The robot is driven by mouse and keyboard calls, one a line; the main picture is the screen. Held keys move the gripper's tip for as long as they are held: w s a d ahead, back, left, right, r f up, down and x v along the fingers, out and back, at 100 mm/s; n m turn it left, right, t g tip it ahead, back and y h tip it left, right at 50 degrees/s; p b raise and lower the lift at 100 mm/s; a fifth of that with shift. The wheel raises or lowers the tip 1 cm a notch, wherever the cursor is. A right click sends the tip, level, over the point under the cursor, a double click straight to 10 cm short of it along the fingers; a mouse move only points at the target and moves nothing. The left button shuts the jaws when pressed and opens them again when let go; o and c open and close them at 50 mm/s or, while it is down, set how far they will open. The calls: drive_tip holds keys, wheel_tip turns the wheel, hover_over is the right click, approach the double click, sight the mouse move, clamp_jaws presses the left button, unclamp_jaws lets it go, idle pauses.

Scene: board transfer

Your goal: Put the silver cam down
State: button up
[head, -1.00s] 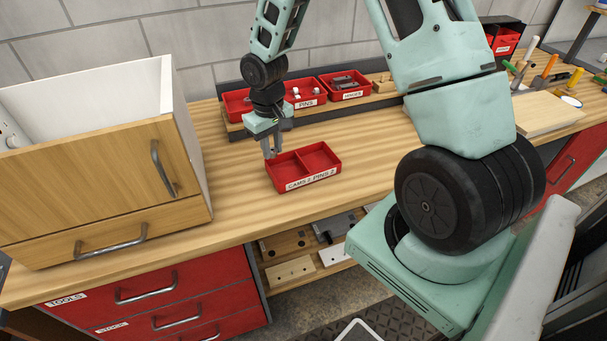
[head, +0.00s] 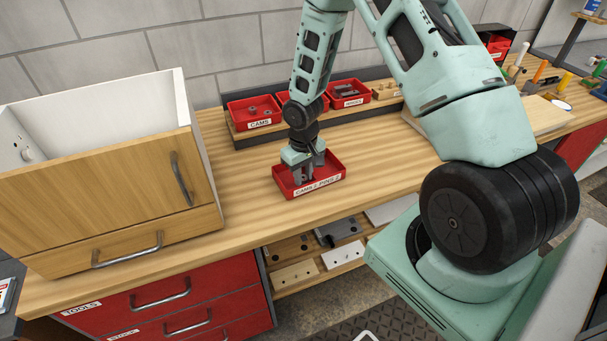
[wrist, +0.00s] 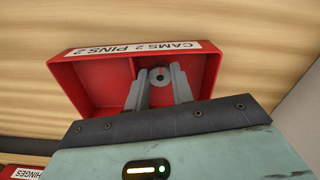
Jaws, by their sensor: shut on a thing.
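The silver cam (wrist: 160,75) is a small round piece with a dark centre, seen between my fingertips in the wrist view. My gripper (head: 304,178) is shut on it, pointing down into the left part of the red two-compartment tray (head: 333,178). In the wrist view my gripper (wrist: 159,80) is at the right-hand compartment of the tray (wrist: 95,88), beside the divider. Whether the cam touches the tray floor I cannot tell. In the head view the fingers hide the cam.
Behind the tray is a rack of red bins, including the cams bin (head: 252,110) and hinges bin (head: 347,93). A wooden cabinet (head: 110,190) stands to the left. The bench top (head: 385,160) is clear right of the tray.

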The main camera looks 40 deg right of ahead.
sight(303, 178)
drive_tip(key=shift+f, duration=0.4)
drive_tip(key=shift+f, duration=0.1)
drive_tip(key=o, duration=1)
drive_tip(key=shift+c, duration=0.2)
wheel_tip(303, 178, up, 12)
drive_tip(key=f+b, duration=0.1)
drive_tip(key=b, duration=0.1)
drive_tip(key=s+a+r+n, duration=0.2)
drive_tip(key=s+a+r, duration=0.2)
drive_tip(key=a, duration=0.4)
drive_tip(key=s+a+r+n, duration=0.2)
drive_tip(key=s+a+r, duration=0.15)
drive_tip(key=a, duration=0.35)
drive_tip(key=s+a+r+n, duration=0.2)
drive_tip(key=s+a+r, duration=0.1)
drive_tip(key=s, duration=0.5)
drive_tip(key=s+a+r+n, duration=0.2)
drive_tip(key=s+a, duration=0.4)
drive_tip(key=s, duration=0.2)
drive_tip(key=shift+s+a+r+y, duration=0.25)
drive_tip(key=shift+s+r+y, duration=0.05)
drive_tip(key=shift+s+r, duration=0.1)
